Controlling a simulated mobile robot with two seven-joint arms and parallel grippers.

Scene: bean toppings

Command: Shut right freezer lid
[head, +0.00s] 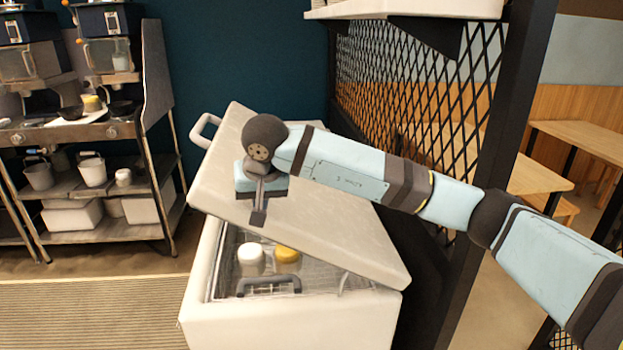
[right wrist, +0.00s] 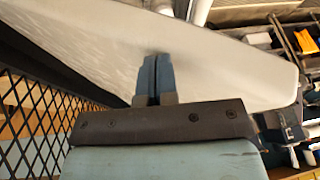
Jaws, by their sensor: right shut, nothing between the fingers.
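The white chest freezer (head: 290,322) stands in the lower middle of the head view. Its pale freezer lid (head: 330,225) is partly raised and tilted, with a gap along the front. A white handle (head: 205,131) sits at the lid's left end. My right gripper (head: 258,218) is over the lid's upper face near its front edge, fingers together and empty. In the right wrist view the closed fingers (right wrist: 154,62) are seen against the pale lid (right wrist: 235,75); I cannot tell if they touch it. My left gripper is not in view.
Inside the freezer are a white-topped container (head: 250,258), a yellow-topped container (head: 287,256) and a wire basket with a dark handle (head: 268,283). A black mesh partition (head: 440,110) stands close on the right. A metal shelf rack (head: 100,190) is at left; floor between is clear.

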